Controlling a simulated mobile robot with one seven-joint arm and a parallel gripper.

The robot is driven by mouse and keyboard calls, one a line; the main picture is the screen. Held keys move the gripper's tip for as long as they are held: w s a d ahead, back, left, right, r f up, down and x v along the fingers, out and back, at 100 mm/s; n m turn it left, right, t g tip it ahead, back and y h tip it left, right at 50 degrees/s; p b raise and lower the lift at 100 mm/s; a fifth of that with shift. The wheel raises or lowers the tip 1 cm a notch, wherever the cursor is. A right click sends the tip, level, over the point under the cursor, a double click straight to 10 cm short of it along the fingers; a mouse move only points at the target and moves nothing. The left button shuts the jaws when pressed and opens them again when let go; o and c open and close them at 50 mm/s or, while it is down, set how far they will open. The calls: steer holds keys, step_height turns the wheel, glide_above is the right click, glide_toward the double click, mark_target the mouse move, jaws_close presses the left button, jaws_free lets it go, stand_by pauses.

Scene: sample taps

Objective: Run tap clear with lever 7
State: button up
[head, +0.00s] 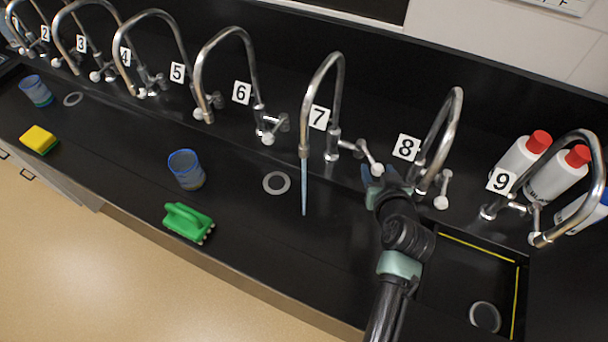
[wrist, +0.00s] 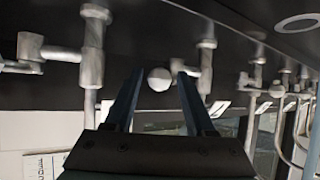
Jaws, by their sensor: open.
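My gripper (head: 372,178) is at that knob, partly hidden by my wrist. In the wrist view my gripper (wrist: 160,84) is open, and the white knob (wrist: 159,79) shows between its two fingers. I cannot tell whether a finger touches it.
Tap 8 (head: 454,110) stands just right of my gripper, with its own lever (head: 445,188). Tap 6 (head: 252,65) is to the left. A blue cup (head: 187,170), green brush (head: 188,222) and yellow sponge (head: 38,139) lie left. White bottles (head: 522,158) stand at right.

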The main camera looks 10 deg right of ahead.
steer(key=p+v, duration=0.3)
steer(key=v, duration=0.3)
steer(key=shift+s, duration=0.1)
stand_by(0.5)
